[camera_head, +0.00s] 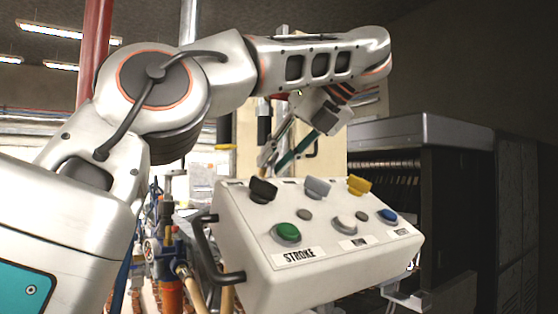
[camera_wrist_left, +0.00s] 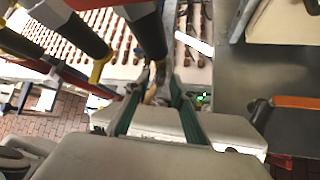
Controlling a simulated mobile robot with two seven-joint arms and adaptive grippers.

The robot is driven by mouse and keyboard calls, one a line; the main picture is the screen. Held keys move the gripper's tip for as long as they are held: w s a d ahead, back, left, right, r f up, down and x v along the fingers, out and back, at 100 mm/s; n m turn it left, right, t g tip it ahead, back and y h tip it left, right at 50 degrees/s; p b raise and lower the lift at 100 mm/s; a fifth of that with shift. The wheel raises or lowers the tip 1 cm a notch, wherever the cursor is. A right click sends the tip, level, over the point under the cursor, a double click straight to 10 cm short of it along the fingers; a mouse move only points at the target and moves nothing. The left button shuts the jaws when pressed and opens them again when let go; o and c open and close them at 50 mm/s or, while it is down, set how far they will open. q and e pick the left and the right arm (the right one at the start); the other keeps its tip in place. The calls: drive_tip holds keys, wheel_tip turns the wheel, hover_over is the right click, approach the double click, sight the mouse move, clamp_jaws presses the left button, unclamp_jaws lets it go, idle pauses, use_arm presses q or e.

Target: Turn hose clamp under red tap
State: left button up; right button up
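My left gripper (camera_head: 275,155) hangs from my arm behind the control box in the head view. In the left wrist view its two teal-lined fingers (camera_wrist_left: 157,85) are apart, with a visible gap between them. A small tan and metallic part (camera_wrist_left: 152,92) shows between the fingertips, below a dark vertical pipe (camera_wrist_left: 148,35). I cannot tell whether the fingers touch it, or whether it is the hose clamp. A red bar (camera_wrist_left: 98,3) crosses the top of the wrist view; I cannot identify it as the red tap. My right gripper is not in view.
A white control box (camera_head: 320,278) with coloured buttons and switches stands in front. A dark cabinet (camera_head: 455,210) stands at the right. Blue valve parts on an orange pipe (camera_head: 171,293) stand left of the box. Dark pipes (camera_wrist_left: 75,30) crowd the wrist view's upper left.

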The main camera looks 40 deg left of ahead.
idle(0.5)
